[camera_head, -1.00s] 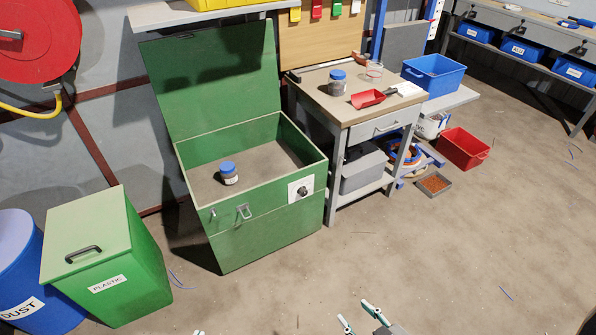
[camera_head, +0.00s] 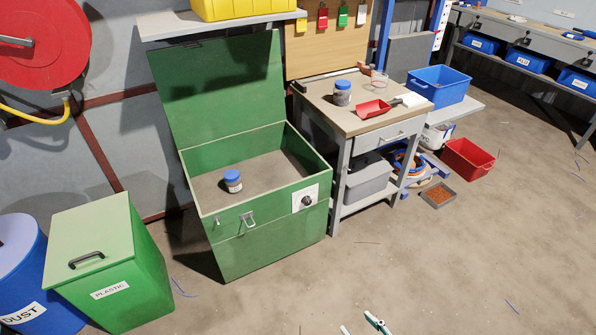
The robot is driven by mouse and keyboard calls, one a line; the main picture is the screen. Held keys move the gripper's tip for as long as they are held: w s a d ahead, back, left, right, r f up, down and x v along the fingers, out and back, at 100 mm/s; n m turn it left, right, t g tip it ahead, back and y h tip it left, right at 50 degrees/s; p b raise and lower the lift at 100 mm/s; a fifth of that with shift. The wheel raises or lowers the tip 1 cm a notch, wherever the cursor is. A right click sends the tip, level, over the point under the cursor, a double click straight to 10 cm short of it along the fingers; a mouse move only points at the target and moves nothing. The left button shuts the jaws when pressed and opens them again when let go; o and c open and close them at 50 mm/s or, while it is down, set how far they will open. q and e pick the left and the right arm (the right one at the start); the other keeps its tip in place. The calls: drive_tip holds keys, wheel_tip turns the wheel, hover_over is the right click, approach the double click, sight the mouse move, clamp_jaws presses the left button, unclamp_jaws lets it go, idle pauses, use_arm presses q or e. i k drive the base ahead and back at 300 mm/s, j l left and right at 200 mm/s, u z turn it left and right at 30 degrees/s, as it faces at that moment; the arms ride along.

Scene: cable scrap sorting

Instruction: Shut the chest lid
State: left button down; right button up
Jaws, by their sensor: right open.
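The green chest (camera_head: 262,240) stands on the floor at the centre left, with a latch and a dial plate on its front. Its lid (camera_head: 220,90) is open, leaning back upright against the wall side. A jar with a blue cap (camera_head: 232,181) stands inside on the chest's floor. My right gripper (camera_head: 362,327) shows only as fingertips at the bottom edge, open and apart from the chest, well in front of it. My left gripper is out of view.
A workbench (camera_head: 348,119) with a jar and a red scoop (camera_head: 372,109) stands right of the chest. A green plastic bin (camera_head: 110,265) and a blue dust bin (camera_head: 35,285) stand at left. A shelf (camera_head: 215,24) is above the lid.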

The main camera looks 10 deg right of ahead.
sight(209, 91)
drive_tip(key=i+j+z, duration=0.35)
drive_tip(key=j, duration=0.25)
drive_tip(key=i+j+z, duration=0.35)
drive_tip(key=j, duration=0.35)
